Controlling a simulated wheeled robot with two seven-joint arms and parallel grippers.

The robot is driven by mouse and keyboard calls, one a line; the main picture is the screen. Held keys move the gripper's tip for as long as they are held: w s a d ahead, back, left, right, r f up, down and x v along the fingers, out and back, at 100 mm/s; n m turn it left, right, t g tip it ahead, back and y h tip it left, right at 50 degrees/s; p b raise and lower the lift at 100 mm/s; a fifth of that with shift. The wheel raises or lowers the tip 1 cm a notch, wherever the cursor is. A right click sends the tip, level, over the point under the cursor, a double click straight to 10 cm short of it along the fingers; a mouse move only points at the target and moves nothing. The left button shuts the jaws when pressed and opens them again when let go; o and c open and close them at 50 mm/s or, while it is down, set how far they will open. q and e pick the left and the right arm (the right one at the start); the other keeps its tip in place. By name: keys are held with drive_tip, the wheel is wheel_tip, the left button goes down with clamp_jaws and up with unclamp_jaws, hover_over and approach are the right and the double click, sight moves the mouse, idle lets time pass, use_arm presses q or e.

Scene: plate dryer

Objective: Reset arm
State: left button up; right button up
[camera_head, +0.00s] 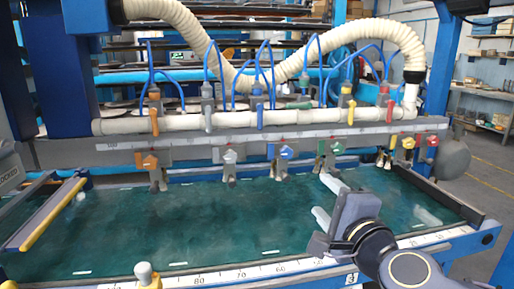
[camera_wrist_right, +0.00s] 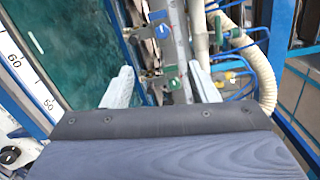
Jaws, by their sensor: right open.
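My right gripper (camera_head: 327,200) is over the right part of the dryer's green bed (camera_head: 150,225). Its two pale fingers are apart, with nothing held between them. In the right wrist view the same gripper (camera_wrist_right: 162,86) points toward the clamp rail, and a clamp with a green knob (camera_wrist_right: 170,84) shows beyond the gap between the fingers. In the head view the clamp rail (camera_head: 250,134) crosses behind the gripper, with several hanging clamps with coloured knobs. My left gripper does not show.
A white ribbed hose (camera_head: 285,72) and thin blue tubes arch above the rail. A numbered ruler (camera_head: 215,278) runs along the bed's front edge. A yellow-edged bar (camera_head: 54,214) stands at the left. The middle and left of the bed are clear.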

drive_tip(key=s+d+f+n+g+p, duration=0.2)
drive_tip(key=s+n+g+p, duration=0.2)
drive_tip(key=s, duration=0.3)
drive_tip(key=s+d+f+n+g+p, duration=0.2)
drive_tip(key=s+d+n+g+p, duration=0.1)
drive_tip(key=s+n+p, duration=0.3)
drive_tip(key=s+d+f+n+g+p, duration=0.3)
drive_tip(key=s+n+g+p, duration=0.1)
drive_tip(key=s, duration=0.5)
drive_tip(key=shift+s+n+g+h+p, duration=0.25)
drive_tip(key=shift+n+p, duration=0.45)
drive_tip(key=shift+p, duration=0.55)
